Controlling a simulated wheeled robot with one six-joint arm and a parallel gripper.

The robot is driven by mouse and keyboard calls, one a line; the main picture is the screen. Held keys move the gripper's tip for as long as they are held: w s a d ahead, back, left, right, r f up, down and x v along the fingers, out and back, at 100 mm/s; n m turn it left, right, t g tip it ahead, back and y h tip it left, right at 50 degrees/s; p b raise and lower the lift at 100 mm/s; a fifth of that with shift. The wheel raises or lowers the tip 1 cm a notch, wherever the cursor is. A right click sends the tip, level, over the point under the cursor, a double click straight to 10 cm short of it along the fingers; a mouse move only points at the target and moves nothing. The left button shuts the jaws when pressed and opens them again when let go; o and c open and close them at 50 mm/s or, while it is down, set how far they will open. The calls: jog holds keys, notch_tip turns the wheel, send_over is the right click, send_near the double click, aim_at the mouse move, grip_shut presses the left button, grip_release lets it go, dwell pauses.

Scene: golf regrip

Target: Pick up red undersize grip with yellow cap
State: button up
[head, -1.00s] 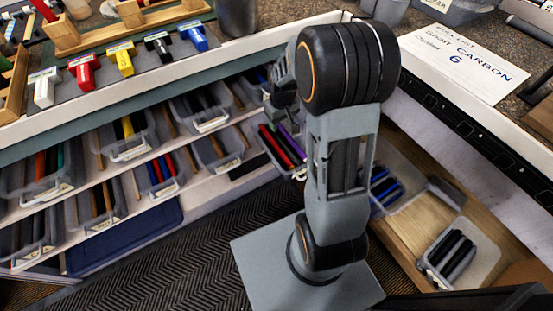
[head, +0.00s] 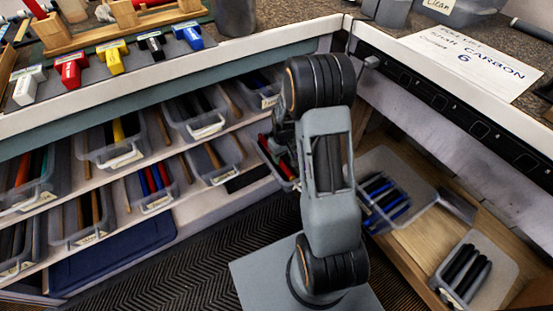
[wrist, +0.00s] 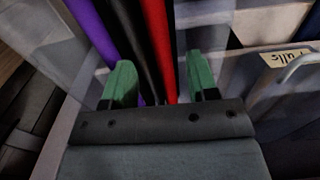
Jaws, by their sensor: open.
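In the wrist view, a long red grip (wrist: 158,40) lies in a clear bin beside a black grip (wrist: 132,45) and a purple grip (wrist: 92,32). My gripper (wrist: 161,82) is open, with its green fingers spread over these grips. The red grip runs between the fingers, nearer the right one; I cannot tell how far below them it lies. No yellow cap shows on it. In the head view, my arm partly covers this bin, where some red (head: 281,166) shows. The fingertips are hidden there.
In the wrist view, another bin with a "Pulls"-like label (wrist: 286,59) stands to the right. In the head view, shelved bins (head: 222,165) are on the left, and a bin of blue and black grips (head: 388,195) is on the right. Counter edges (head: 262,44) overhang the shelves.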

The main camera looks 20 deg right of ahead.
aim_at(282, 163)
notch_tip(282, 163, down, 5)
jog(key=shift+w+f+b, duration=0.1)
jog(key=shift+w+b, duration=0.05)
jog(key=shift+b, duration=0.9)
jog(key=c, duration=0.9)
